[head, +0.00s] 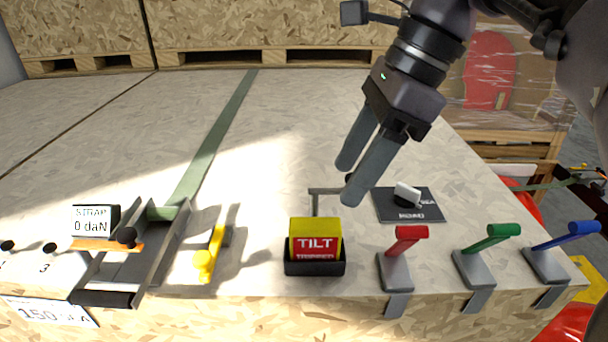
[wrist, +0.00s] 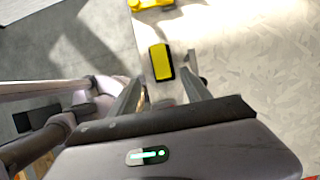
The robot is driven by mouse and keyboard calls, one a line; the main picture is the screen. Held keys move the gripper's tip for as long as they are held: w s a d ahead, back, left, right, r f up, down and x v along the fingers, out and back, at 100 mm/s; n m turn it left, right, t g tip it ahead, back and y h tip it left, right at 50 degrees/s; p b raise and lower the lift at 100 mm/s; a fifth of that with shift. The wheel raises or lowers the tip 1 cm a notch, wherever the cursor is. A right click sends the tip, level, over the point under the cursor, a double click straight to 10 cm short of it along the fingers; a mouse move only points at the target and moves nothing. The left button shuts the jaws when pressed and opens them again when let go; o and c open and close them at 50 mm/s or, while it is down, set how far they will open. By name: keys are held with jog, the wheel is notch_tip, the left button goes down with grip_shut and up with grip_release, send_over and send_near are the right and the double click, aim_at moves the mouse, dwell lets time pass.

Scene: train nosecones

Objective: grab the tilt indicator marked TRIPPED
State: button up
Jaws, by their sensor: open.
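The tilt indicator (head: 315,241) is a yellow block with a red front face reading TILT and TRIPPED. It sits upright in a black holder (head: 314,268) near the front edge of the crate top. In the wrist view the yellow top of the tilt indicator (wrist: 160,62) shows beyond the fingertips, with a dark border. My gripper (head: 350,180) is open and empty, above and slightly right of the indicator in the head view. Its two fingers point down and left. In the wrist view my gripper (wrist: 164,88) has its fingers on either side below the block, apart from it.
A grey bracket (head: 325,191) stands behind the indicator. Red (head: 405,240), green (head: 487,238) and blue (head: 565,237) levers stand right. A yellow handle (head: 208,255) and a strap gauge (head: 96,222) are left.

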jog(key=b, duration=0.1)
send_over(318, 224)
jog(key=s+d, duration=0.1)
jog(key=f, duration=0.4)
jog(key=shift+d+f, duration=0.2)
jog(key=shift+f, duration=0.1)
jog(key=x, duration=0.2)
jog(key=b+x, duration=0.1)
jog(key=x, duration=0.1)
jog(key=w+x, duration=0.1)
jog(key=x, duration=0.1)
jog(key=shift+d+f, duration=0.2)
jog(key=shift+d, duration=0.1)
jog(key=shift+a+f, duration=0.15)
jog(key=shift+w, duration=0.1)
jog(key=shift+c, duration=0.3)
jog(key=c, duration=0.3)
grip_shut()
